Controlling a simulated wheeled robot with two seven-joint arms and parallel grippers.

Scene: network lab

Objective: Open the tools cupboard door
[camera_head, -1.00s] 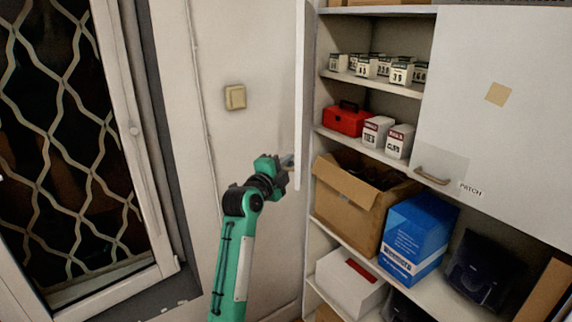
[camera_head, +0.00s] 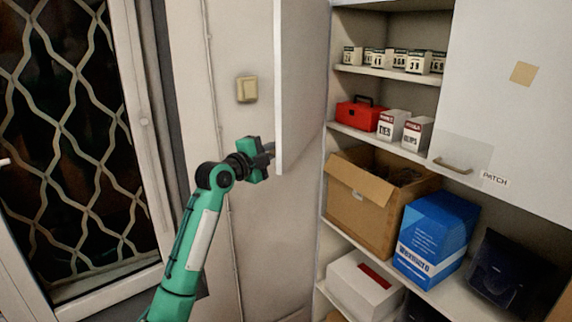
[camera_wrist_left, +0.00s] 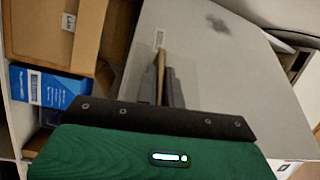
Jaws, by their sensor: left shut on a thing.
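The tools cupboard door (camera_head: 300,90) is a pale panel hinged at the cupboard's left side, standing open and seen at a steep angle. My left gripper (camera_head: 268,150) is at its free edge, shut on the door handle, which the gripper and panel mostly hide in the head view. In the left wrist view the gripper fingers (camera_wrist_left: 162,85) are closed around the brownish handle (camera_wrist_left: 164,62). The door's face (camera_wrist_left: 215,65) fills the middle there, with a small label (camera_wrist_left: 158,38) beyond the handle. My right gripper is not in view.
The open shelves hold a red toolbox (camera_head: 358,115), a cardboard box (camera_head: 362,208), a blue box (camera_head: 436,235) and small labelled boxes. The PATCH door (camera_head: 510,110) is closed on the right. A wall switch (camera_head: 247,89) and a barred window (camera_head: 75,140) lie left.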

